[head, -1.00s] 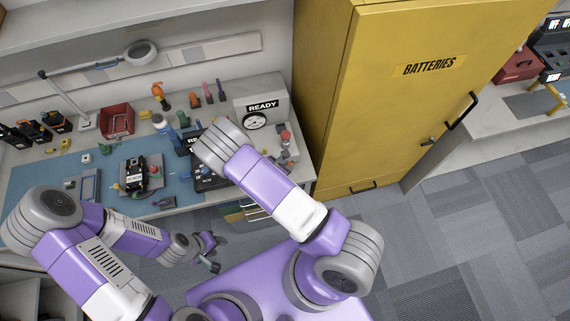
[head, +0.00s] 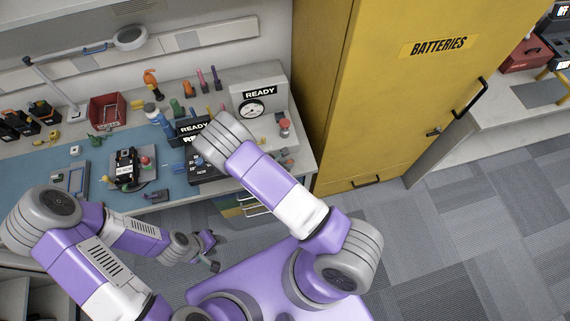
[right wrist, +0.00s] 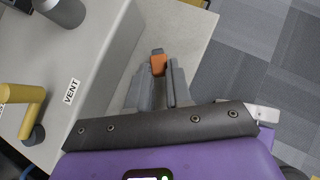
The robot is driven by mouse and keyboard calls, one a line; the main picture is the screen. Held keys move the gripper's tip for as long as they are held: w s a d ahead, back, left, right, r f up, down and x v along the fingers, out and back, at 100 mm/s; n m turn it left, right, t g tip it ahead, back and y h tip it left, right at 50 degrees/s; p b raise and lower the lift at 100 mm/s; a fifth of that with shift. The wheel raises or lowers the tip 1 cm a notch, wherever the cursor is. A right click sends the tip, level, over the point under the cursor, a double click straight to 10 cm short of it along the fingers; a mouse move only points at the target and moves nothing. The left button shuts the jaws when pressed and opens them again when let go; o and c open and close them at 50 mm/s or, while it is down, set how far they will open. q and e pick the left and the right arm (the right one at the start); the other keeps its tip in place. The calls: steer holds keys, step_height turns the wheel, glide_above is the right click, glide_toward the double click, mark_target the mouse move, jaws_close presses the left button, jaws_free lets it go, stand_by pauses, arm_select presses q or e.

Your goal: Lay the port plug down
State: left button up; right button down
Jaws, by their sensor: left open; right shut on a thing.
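The port plug (right wrist: 158,64), a small orange piece with a grey end, sits between the fingertips of my right gripper (right wrist: 158,72) in the right wrist view. That gripper is shut on it, above the pale bench top beside a grey box marked VENT (right wrist: 110,70). I cannot tell whether the plug touches the surface. In the head view my right wrist hides this gripper and the plug. My left gripper (head: 213,252) is open and empty, low in front of the bench.
The bench (head: 299,172) holds a READY gauge box (head: 272,113), a dark READY unit (head: 203,171), a red bin (head: 107,111) and several tools. A yellow BATTERIES cabinet (head: 390,110) stands right of the bench. A yellow lever (right wrist: 25,110) stands left of the VENT label.

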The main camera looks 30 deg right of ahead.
steer(key=shift+f, duration=0.35)
steer(key=c, duration=1)
jaws_free()
steer(key=shift+o, duration=0.2)
steer(key=shift+v, duration=3.8)
